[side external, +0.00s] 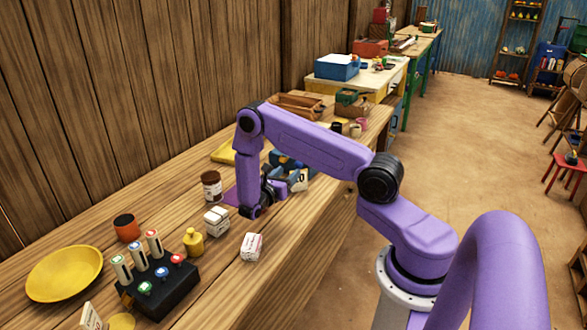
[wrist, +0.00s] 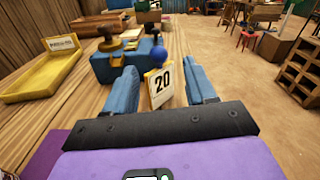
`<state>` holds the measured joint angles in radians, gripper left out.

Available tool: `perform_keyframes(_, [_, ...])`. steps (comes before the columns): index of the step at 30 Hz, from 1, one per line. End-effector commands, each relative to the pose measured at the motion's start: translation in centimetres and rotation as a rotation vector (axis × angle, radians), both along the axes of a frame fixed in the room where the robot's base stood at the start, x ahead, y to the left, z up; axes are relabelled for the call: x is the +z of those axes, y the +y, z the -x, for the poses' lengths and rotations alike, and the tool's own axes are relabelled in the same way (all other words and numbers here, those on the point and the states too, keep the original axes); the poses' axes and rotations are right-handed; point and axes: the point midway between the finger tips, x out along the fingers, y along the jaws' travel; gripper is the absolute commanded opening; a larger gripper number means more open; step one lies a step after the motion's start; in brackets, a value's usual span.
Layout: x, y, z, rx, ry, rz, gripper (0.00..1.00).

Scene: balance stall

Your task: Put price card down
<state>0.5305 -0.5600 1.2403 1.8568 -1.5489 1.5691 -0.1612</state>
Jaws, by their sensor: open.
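The price card (wrist: 160,90) is a small pale card with a yellowish edge and a black "20". In the wrist view it stands, slightly tilted, between the two blue fingers of my gripper (wrist: 162,73). The fingers are spread, with a visible gap on each side of the card. The card's lower edge is hard to make out, so I cannot tell exactly what it rests on. In the side view my gripper (side external: 275,188) is low over the wooden bench, and the card (side external: 302,176) shows only small beside it.
A yellow tray (wrist: 40,78) lies to the left. In the side view a brown jar (side external: 211,186), white boxes (side external: 216,222) and a yellow weight (side external: 193,241) stand near my gripper.

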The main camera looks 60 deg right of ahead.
Motion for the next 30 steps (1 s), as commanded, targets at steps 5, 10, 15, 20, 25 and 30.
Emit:
perform_keyframes(5, [0.0,2.1,0.0,0.002,0.0,0.001,0.55])
perform_keyframes(10, [0.7,3.3,0.0,-0.006,-0.022,-0.015,0.55])
perform_keyframes(15, [3.7,6.4,0.5,-0.043,-0.131,-0.111,0.55])
perform_keyframes(20, [6.8,10.8,2.6,-0.094,-0.267,-0.276,0.55])
perform_keyframes(25, [9.2,15.6,6.0,-0.145,-0.388,-0.489,0.55])
perform_keyframes(30, [10.8,20.2,10.4,-0.197,-0.477,-0.733,0.55])
